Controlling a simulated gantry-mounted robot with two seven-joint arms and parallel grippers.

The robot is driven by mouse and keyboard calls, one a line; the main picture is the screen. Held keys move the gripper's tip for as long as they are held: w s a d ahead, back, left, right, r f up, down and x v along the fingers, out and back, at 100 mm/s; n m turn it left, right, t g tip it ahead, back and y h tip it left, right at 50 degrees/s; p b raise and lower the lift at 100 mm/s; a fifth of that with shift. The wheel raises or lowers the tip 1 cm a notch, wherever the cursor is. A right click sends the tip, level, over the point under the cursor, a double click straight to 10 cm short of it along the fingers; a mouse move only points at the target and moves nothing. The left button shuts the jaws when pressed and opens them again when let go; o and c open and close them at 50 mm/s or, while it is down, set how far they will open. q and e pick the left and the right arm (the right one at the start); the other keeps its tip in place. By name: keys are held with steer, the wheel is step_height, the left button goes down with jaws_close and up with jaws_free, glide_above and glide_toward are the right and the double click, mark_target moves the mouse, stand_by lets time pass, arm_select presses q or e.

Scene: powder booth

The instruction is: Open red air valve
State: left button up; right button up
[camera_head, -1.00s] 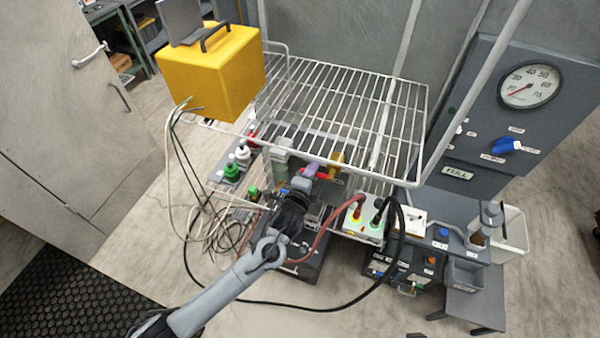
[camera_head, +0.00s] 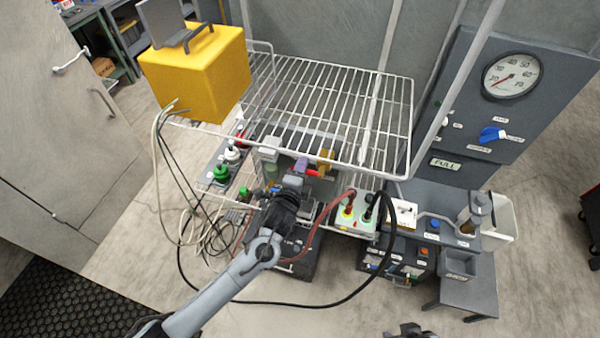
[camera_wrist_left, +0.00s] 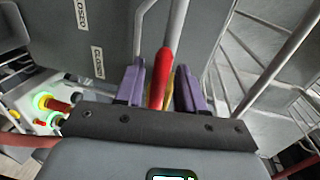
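The red valve handle (camera_head: 313,172) shows as a small red bar under the wire shelf, just right of my left gripper's purple fingertips. In the left wrist view the red handle (camera_wrist_left: 160,76) stands nearly upright between the two fingers. My left gripper (camera_head: 301,166) is open around it, and gaps show on both sides. It also shows in the left wrist view (camera_wrist_left: 160,88). A yellow part (camera_head: 325,158) lies close behind the handle. The valve body is mostly hidden. A dark part at the bottom edge may be my right gripper (camera_head: 408,330); its fingers are not clear.
The white wire shelf (camera_head: 340,105) overhangs the handle, with a yellow box (camera_head: 195,75) on its left. Red and black cables run from a white box (camera_head: 352,222) beside my left arm. A panel with a gauge (camera_head: 510,75) and blue valve (camera_head: 491,135) stands right.

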arm_select(q)
steer(key=shift+s, duration=0.1)
steer(key=b+v, duration=0.1)
steer(key=v, duration=0.9)
steer(key=shift+s+b, duration=0.3)
steer(key=shift+b, duration=0.05)
